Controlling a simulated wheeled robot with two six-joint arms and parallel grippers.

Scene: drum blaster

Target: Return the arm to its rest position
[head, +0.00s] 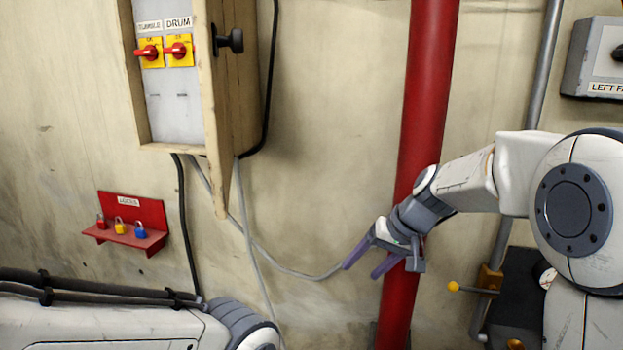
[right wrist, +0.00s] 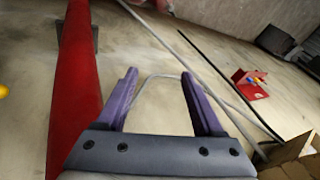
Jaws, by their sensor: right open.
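My right arm comes in from the right in the head view, with its elbow high and its forearm reaching left and down. My right gripper (head: 366,272) is open and empty in front of the red pipe, its purple fingers pointing down and left. In the right wrist view the two purple fingers (right wrist: 160,95) stand apart with only wall behind them. Part of my left arm (head: 120,320) lies across the lower left of the head view. My left gripper is outside the picture.
A red pipe (head: 425,110) runs upright beside my right gripper. A wooden-framed switch box (head: 215,170) with red-handled switches (head: 178,50) hangs upper left. A red lock shelf (head: 150,235) holds small padlocks. A yellow-knobbed lever (head: 453,286) is right of the gripper. Grey cable hangs along the wall.

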